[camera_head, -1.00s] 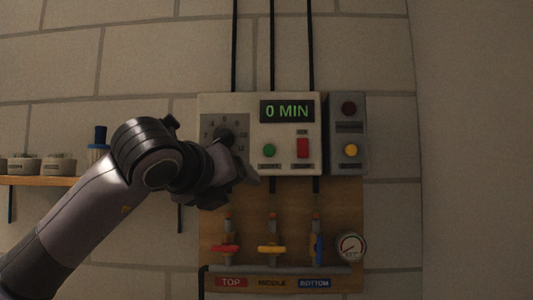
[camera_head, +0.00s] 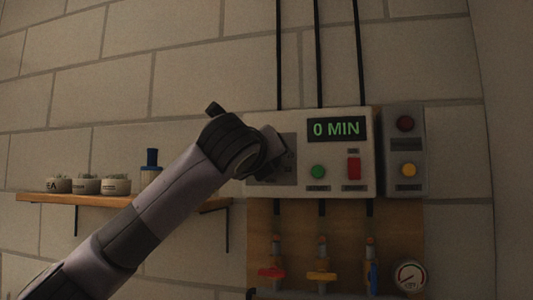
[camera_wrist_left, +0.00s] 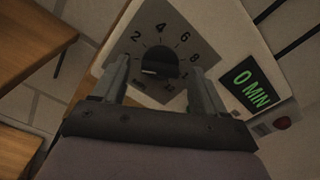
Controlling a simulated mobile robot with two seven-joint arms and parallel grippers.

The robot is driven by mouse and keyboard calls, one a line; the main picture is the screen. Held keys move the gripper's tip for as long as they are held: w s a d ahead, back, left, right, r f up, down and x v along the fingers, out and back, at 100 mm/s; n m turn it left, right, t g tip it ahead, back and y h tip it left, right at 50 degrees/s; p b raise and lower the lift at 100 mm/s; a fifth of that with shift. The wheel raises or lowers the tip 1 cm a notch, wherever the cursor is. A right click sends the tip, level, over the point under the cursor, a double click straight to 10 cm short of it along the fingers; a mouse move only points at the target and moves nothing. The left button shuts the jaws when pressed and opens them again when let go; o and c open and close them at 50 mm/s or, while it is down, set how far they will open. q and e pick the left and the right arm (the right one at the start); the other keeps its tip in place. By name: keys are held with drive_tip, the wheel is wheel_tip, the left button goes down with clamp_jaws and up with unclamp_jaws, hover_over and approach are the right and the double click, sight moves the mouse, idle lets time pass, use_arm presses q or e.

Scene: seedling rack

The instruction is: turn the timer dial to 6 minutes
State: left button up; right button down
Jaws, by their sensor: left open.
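The timer dial (camera_wrist_left: 157,62) is a dark round knob on a grey plate with numbers in the left wrist view. Its light mark points to the lower left, away from the 6. The display (camera_head: 336,129) reads 0 MIN, also in the left wrist view (camera_wrist_left: 250,84). My left gripper (camera_wrist_left: 158,66) is open, with one finger on each side of the dial; I cannot tell whether they touch it. In the head view my left gripper (camera_head: 272,152) hides most of the dial plate (camera_head: 289,145). My right gripper is not in view.
The timer box has a green button (camera_head: 317,172) and a red switch (camera_head: 353,168). A grey box (camera_head: 405,140) with red and yellow lamps adjoins it. Valves with red (camera_head: 271,273) and yellow (camera_head: 321,277) handles sit below. A shelf (camera_head: 120,200) with pots is at left.

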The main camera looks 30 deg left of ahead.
use_arm(q)
drive_tip(key=c, duration=1.1)
drive_tip(key=shift+o, duration=0.2)
drive_tip(key=shift+f+m, duration=0.1)
drive_tip(key=shift+m, duration=0.2)
drive_tip(key=shift+m+b, duration=0.75)
drive_tip(key=shift+m, duration=11.05)
